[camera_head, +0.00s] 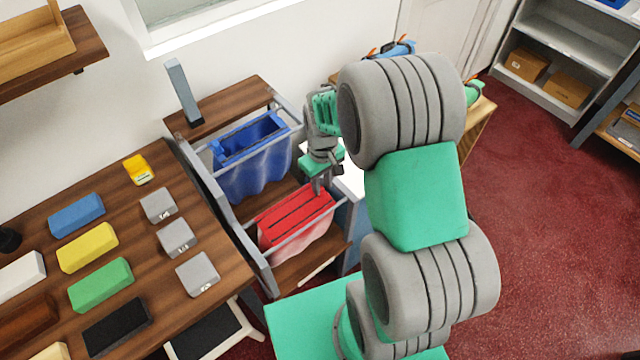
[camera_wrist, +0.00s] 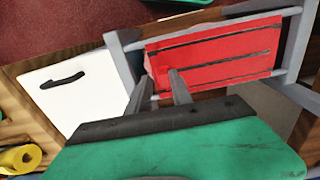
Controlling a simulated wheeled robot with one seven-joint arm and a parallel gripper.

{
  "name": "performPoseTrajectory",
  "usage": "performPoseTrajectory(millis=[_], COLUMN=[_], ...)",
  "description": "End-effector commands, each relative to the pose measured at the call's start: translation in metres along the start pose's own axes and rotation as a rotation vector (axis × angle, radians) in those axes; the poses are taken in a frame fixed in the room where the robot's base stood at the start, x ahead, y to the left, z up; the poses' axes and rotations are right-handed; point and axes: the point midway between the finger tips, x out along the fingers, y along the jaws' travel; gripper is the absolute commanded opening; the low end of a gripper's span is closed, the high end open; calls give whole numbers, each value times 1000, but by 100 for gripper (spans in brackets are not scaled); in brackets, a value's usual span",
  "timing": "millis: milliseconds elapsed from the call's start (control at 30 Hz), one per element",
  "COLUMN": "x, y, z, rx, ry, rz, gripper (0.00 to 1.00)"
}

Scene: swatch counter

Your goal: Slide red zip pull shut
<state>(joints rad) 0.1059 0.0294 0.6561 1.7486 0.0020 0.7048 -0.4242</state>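The red bag (camera_head: 296,214) hangs in a grey frame, its flat top crossed by dark lines. In the wrist view the red top (camera_wrist: 215,52) fills the upper right, with dark strips along it. I cannot make out a separate zip pull; a paler pink patch shows at the bag's left end, close to my fingertips. My gripper (camera_head: 320,187) is over the far right end of the red bag. In the wrist view my gripper (camera_wrist: 160,74) has its two fingers apart, with red showing between them. Whether the tips touch the bag is unclear.
A blue bag (camera_head: 252,172) hangs in the frame behind the red one. The grey rail (camera_head: 222,202) runs along their left side. A white surface with a black handle (camera_wrist: 62,81) lies left of the bag. A wooden counter (camera_head: 190,215) with coloured blocks stands at left.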

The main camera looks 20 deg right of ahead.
Motion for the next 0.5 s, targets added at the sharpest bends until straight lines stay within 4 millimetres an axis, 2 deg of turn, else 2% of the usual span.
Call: performPoseTrajectory(millis=[133,367,500], x=[0,-1,-16], y=[-1,-2,-2], z=[0,0,-2], rx=[-2,-4,-4], ry=[0,-1,4], rz=[0,-1,1], gripper=[36,36,36])
